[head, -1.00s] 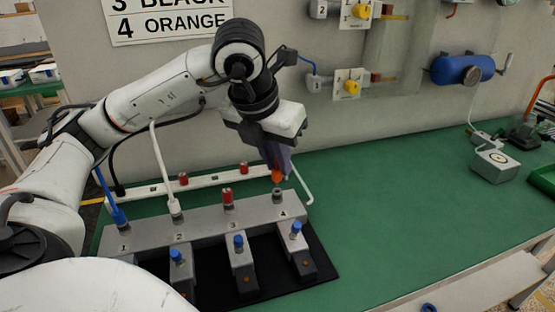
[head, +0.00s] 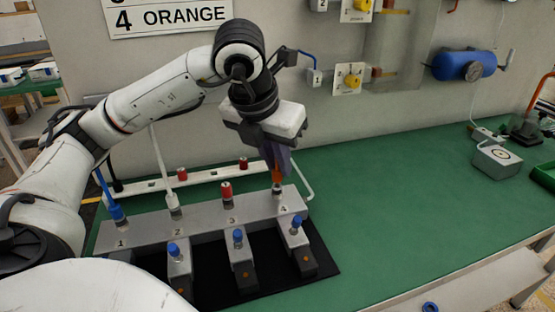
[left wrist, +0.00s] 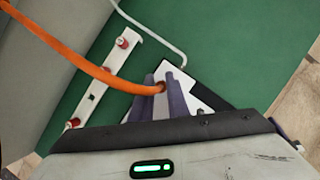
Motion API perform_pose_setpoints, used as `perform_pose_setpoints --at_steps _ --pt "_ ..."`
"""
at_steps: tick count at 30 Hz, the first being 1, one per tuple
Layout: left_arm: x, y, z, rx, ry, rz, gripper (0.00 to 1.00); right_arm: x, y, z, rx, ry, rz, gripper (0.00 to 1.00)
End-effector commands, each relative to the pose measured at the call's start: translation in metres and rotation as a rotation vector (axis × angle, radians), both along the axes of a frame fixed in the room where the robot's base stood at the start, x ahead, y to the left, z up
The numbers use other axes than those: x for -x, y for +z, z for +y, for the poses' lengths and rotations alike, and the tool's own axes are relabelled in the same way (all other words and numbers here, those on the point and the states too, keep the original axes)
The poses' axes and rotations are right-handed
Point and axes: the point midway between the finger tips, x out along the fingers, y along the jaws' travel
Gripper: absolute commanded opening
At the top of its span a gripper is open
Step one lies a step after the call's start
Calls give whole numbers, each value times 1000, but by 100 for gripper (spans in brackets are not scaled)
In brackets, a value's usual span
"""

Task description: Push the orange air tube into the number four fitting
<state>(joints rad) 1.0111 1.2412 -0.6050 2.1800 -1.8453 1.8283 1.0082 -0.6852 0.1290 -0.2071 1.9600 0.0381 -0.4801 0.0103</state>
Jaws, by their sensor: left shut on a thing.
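My left gripper (head: 280,163) is shut on the orange air tube (head: 277,177) directly above the number four fitting (head: 277,194) at the right end of the grey manifold block (head: 200,222). The tube's lower end points down and appears to meet the top of the fitting; I cannot tell whether it is inside. In the left wrist view the orange tube (left wrist: 75,62) curves in from the upper left to between the fingers (left wrist: 165,97), which hide the fitting there. My right gripper is not in view.
A blue tube (head: 112,203) stands at fitting one, a white tube (head: 168,175) at fitting two, and a red piece (head: 227,190) at fitting three. Blue-topped valves (head: 238,240) line the front. A white rail (head: 205,178) lies behind.

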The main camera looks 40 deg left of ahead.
Motion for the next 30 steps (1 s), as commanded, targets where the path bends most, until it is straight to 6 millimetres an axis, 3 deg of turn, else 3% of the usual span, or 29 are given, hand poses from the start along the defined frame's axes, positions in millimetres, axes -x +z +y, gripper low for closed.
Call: perform_pose_setpoints --at_steps 17,18,21,30 --pt "0 -16 0 0 -1 2 0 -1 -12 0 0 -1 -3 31" --pt "0 -15 0 0 -1 2 21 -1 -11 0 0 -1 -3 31" --pt "0 -14 0 0 -1 2 36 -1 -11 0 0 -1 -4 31" --pt "0 -14 0 0 0 1 36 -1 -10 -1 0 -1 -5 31"
